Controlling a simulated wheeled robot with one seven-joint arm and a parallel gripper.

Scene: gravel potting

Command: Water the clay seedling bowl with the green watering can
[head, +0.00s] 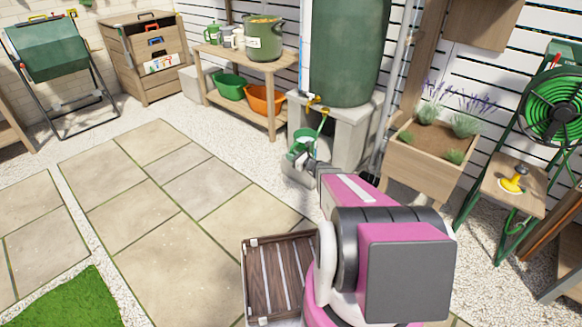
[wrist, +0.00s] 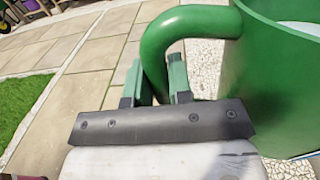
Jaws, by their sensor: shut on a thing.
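The green watering can (head: 300,144) is in front of the grey block stand under the tall green barrel, close below its tap. In the wrist view, the can (wrist: 262,85) fills the right side, with a pale patch inside its rim. My gripper (wrist: 157,80) is shut on the can's curved green handle. In the head view my gripper (head: 311,166) is small and partly hidden behind my arm. Whether the can touches the stand is not clear. I cannot pick out a clay seedling bowl in either view.
The barrel (head: 348,50) stands on the block stand (head: 348,138). A wooden planter (head: 425,175) with lavender is to the right. A wooden bench (head: 236,63) holds a large green pot; green and orange tubs sit below. A wooden crate (head: 248,290) is near my base. Paving at left is clear.

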